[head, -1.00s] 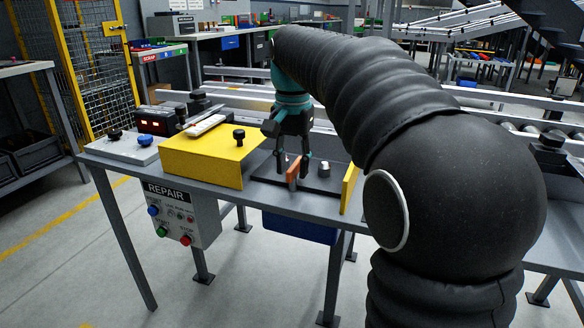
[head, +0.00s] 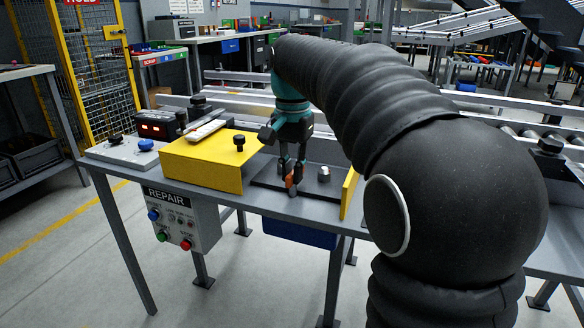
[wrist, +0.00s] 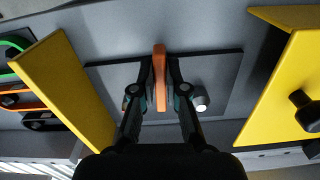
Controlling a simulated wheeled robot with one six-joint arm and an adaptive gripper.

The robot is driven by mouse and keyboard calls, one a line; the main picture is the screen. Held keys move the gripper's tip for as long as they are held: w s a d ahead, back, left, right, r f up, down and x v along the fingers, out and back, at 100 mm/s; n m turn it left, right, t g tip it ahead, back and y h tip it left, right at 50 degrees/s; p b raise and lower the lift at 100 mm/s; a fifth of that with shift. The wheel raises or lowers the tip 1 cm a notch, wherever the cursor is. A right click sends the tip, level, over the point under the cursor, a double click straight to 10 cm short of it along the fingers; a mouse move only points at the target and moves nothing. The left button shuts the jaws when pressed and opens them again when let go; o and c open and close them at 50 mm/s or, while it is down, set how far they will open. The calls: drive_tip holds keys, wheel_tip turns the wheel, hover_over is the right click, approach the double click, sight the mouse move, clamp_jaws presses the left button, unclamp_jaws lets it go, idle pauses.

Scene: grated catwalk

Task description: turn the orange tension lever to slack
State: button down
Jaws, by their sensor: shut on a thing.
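The orange tension lever (head: 291,184) stands up from a dark plate (head: 266,179) on the grey bench. In the wrist view the lever (wrist: 160,72) runs up the picture between my fingers. My gripper (head: 292,184) reaches down to it from above and is shut on it. It also shows in the wrist view (wrist: 160,92), one finger on each side of the lever. The lever's lower part is partly hidden by the fingers in the head view. A silver knob (head: 324,174) stands on the plate to the right of the lever.
A yellow box-like cover (head: 205,165) with a black knob stands left of the plate. A yellow upright panel (head: 348,192) borders it on the right. Green, orange and black handles (wrist: 28,85) lie beyond that panel in the wrist view. A conveyor runs behind the bench.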

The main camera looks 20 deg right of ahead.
sight(292, 172)
drive_tip(key=m+p, duration=0.3)
drive_tip(key=m, duration=0.1)
drive_tip(key=shift+r, duration=0.2)
drive_tip(key=m+p, duration=0.2)
drive_tip(key=m, duration=0.2)
drive_tip(key=shift+w+f+m, duration=0.1)
drive_tip(key=shift+m, duration=0.2)
drive_tip(key=m, duration=0.4)
drive_tip(key=shift+f, duration=0.1)
drive_tip(key=shift+w+m, duration=0.1)
drive_tip(key=shift+m, duration=2.2)
drive_tip(key=c, duration=1.2)
unclamp_jaws()
wheel_tip(292, 172, up, 12)
